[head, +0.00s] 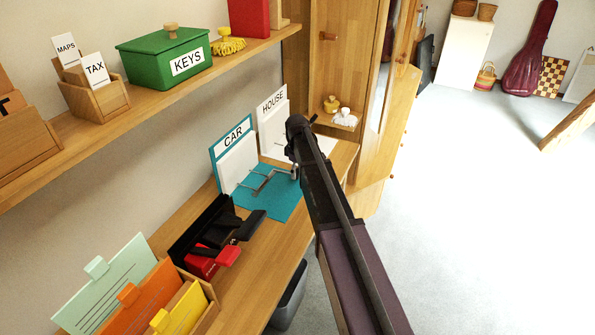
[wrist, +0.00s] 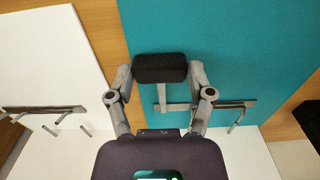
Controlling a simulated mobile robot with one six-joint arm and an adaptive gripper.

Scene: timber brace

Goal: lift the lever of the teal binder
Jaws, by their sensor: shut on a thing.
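The teal binder (head: 283,206) lies open on the desk, its CAR-labelled side upright against the wall and its teal cover flat. It fills the middle of the wrist view (wrist: 270,50). Its metal mechanism (head: 262,184) sits near the fold; a metal bar of it shows in the wrist view (wrist: 232,104). The lever (wrist: 162,96) is a grey metal strip ending in a black grip (wrist: 160,70). My gripper (wrist: 160,66) is shut on this black grip, one grey finger at each end. In the head view my arm hides most of the gripper (head: 295,172) and the grip.
A white HOUSE binder (head: 273,120) stands beyond the teal one. A black binder-like item (head: 203,228) and a red object (head: 204,262) lie on the near side. A shelf (head: 150,101) with a green KEYS box (head: 165,58) runs above the desk.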

